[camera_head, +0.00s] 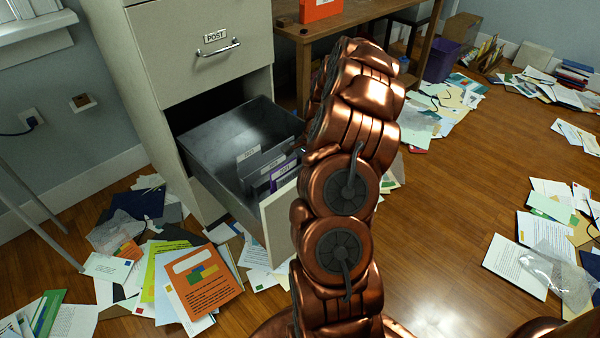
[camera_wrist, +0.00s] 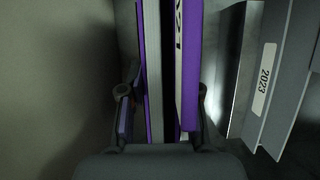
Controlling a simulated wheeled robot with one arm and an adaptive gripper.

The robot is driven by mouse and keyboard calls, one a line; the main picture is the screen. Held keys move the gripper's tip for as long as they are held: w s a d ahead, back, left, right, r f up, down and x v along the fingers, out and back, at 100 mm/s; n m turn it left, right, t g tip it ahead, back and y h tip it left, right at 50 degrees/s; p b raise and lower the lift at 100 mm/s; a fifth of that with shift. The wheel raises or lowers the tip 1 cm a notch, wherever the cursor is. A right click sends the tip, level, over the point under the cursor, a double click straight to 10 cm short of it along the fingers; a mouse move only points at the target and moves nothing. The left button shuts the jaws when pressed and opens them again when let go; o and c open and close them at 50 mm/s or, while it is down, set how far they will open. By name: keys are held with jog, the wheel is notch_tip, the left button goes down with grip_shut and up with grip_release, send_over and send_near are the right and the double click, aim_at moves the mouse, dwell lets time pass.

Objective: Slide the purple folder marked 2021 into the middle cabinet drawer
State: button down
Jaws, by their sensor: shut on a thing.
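The purple folder (camera_head: 284,171) stands upright inside the open cabinet drawer (camera_head: 280,216), near the drawer's front panel. In the wrist view the purple folder (camera_wrist: 190,65) shows edge-on, with 2021 printed on its pale strip. My gripper (camera_wrist: 161,105) is shut on the folder, one finger on each side. In the head view my copper arm hides most of my gripper. The open drawer is pulled out below the shut drawer marked POST (camera_head: 200,55). Whether the folder rests on the drawer floor is hidden.
Grey file dividers (camera_head: 252,168) with labels stand behind the folder. One labelled 2023 (camera_wrist: 285,85) is right of it in the wrist view. Papers and an orange folder (camera_head: 203,280) litter the floor. A wooden table (camera_head: 345,17) stands right of the cabinet.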

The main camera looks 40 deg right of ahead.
jog(key=shift+f, duration=2.1)
jog(key=c, duration=0.7)
grip_release()
jog(key=v, duration=1.2)
